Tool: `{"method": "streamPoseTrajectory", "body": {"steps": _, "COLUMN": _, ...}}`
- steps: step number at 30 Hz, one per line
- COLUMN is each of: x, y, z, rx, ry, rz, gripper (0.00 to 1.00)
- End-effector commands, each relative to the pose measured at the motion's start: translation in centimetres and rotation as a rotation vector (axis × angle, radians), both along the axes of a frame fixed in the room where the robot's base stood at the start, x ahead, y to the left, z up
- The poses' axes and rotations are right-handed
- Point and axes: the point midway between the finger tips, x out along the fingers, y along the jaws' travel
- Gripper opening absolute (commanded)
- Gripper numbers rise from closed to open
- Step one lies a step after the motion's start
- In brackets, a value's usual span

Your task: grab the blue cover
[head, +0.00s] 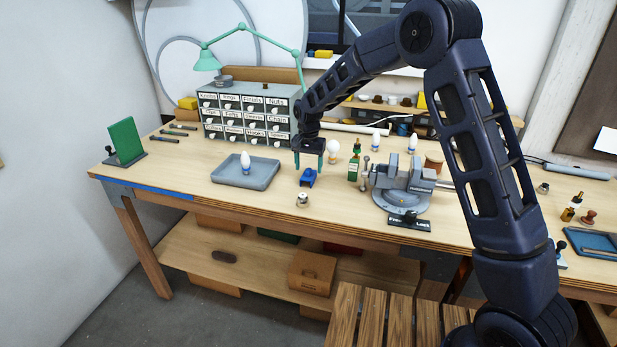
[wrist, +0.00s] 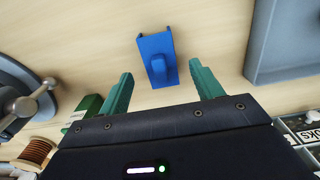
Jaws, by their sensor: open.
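The blue cover (head: 308,178) lies on the workbench, between the grey tray and the vise in the head view. My gripper (head: 309,163) points down just behind the cover. In the wrist view my gripper (wrist: 160,82) has its two green fingers wide apart with nothing between them. The cover lies beyond the fingertips, roughly centred between them, and apart from both.
A grey tray (head: 232,178) with a white bulb stands left of the cover. A vise (head: 402,190) stands to the right, with a green bottle (head: 353,168) and a white bulb (head: 333,147) near my gripper. A small ring-like piece (head: 302,200) lies in front. Labelled drawers (head: 238,117) stand behind.

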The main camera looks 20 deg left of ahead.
Motion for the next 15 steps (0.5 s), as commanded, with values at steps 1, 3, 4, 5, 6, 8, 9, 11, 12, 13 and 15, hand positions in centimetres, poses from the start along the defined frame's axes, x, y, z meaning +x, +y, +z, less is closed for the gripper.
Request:
{"method": "streamPoseTrajectory", "body": {"steps": 1, "x": 0.0, "y": 0.0, "z": -0.7, "rx": -0.003, "ry": 0.002, "rz": 0.000, "gripper": 0.65}}
{"method": "streamPoseTrajectory", "body": {"steps": 3, "x": -0.1, "y": 0.0, "z": -1.7, "rx": -0.003, "ry": 0.003, "rz": 0.000, "gripper": 0.65}}
{"method": "streamPoseTrajectory", "body": {"steps": 4, "x": 0.0, "y": 0.0, "z": -2.1, "rx": -0.002, "ry": 0.002, "rz": 0.000, "gripper": 0.65}}
{"method": "streamPoseTrajectory", "body": {"steps": 5, "x": 0.0, "y": 0.0, "z": -2.5, "rx": -0.002, "ry": 0.002, "rz": 0.000, "gripper": 0.65}}
{"method": "streamPoseTrajectory", "body": {"steps": 6, "x": 0.0, "y": 0.0, "z": -3.0, "rx": -0.002, "ry": 0.002, "rz": 0.000, "gripper": 0.65}}
{"method": "streamPoseTrajectory", "body": {"steps": 8, "x": 0.0, "y": 0.0, "z": -3.7, "rx": -0.002, "ry": 0.002, "rz": 0.000, "gripper": 0.65}}
{"method": "streamPoseTrajectory", "body": {"steps": 9, "x": 0.0, "y": 0.1, "z": -4.0, "rx": -0.001, "ry": 0.001, "rz": 0.000, "gripper": 0.65}}
{"method": "streamPoseTrajectory", "body": {"steps": 11, "x": 0.0, "y": 0.1, "z": -4.3, "rx": -0.001, "ry": 0.001, "rz": 0.000, "gripper": 0.65}}
{"method": "streamPoseTrajectory", "body": {"steps": 12, "x": 0.0, "y": 0.1, "z": -4.3, "rx": -0.001, "ry": 0.001, "rz": 0.000, "gripper": 0.65}}
{"method": "streamPoseTrajectory", "body": {"steps": 13, "x": 0.0, "y": 0.1, "z": -4.3, "rx": 0.000, "ry": 0.000, "rz": 0.000, "gripper": 0.65}}
{"method": "streamPoseTrajectory", "body": {"steps": 15, "x": 0.0, "y": 0.1, "z": -4.3, "rx": 0.000, "ry": 0.000, "rz": 0.000, "gripper": 0.65}}
